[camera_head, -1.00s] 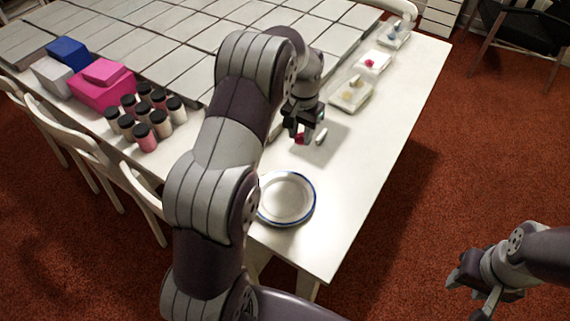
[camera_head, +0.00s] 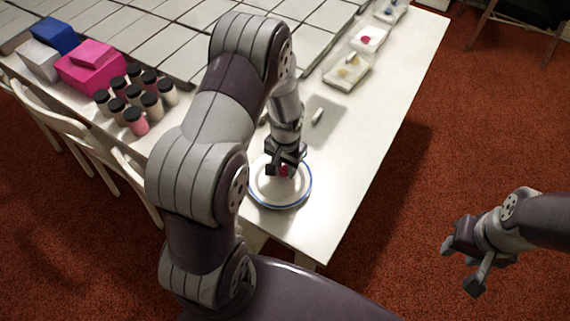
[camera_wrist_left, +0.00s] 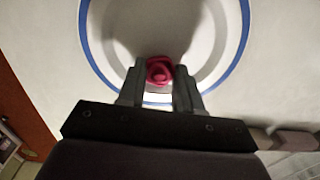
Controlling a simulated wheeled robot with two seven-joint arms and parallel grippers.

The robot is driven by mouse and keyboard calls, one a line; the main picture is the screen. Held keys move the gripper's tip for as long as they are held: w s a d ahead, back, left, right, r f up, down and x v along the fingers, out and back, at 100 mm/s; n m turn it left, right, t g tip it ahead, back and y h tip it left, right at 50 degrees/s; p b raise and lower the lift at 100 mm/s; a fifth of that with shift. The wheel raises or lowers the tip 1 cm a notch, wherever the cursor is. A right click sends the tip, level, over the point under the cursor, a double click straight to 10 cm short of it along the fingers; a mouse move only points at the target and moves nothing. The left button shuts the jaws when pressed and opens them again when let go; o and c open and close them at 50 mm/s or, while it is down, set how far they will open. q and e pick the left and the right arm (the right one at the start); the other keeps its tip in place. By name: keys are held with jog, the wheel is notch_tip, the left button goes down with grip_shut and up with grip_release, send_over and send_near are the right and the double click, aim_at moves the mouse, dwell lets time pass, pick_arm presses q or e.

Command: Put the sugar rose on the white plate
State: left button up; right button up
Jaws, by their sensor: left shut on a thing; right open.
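The sugar rose (camera_wrist_left: 159,71) is a small dark pink flower between the fingers of my left gripper (camera_wrist_left: 158,88) in the left wrist view. In the head view the left gripper (camera_head: 285,168) is shut on the rose (camera_head: 284,171) over the white plate (camera_head: 262,199). The plate is round with a blue rim, and it fills much of the left wrist view (camera_wrist_left: 236,62). I cannot tell whether the rose touches the plate. My right gripper (camera_head: 462,268) is open and empty, over the red carpet right of the table.
A small pale piece (camera_head: 317,116) lies on the table behind the plate. Shallow trays (camera_head: 336,84) line the table's right side. Several black-lidded jars (camera_head: 135,118) and pink boxes (camera_head: 90,68) stand at the left. The table (camera_head: 345,165) right of the plate is clear.

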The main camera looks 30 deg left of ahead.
aim_at(286, 169)
pick_arm(q)
jog(key=shift+f, duration=0.1)
jog(key=o, duration=1)
jog(key=shift+w, duration=0.1)
notch_tip(286, 169, up, 12)
jog(key=s+d+r, duration=0.1)
jog(key=s+d, duration=0.1)
jog(key=s, duration=0.3)
jog(key=s+d+r+t, duration=0.1)
jog(key=s+d+r, duration=0.1)
jog(key=s, duration=0.3)
jog(key=shift+s+d+r+n+p, duration=0.15)
jog(key=shift+d+r+n+p, duration=0.1)
jog(key=shift+d+n+p, duration=0.25)
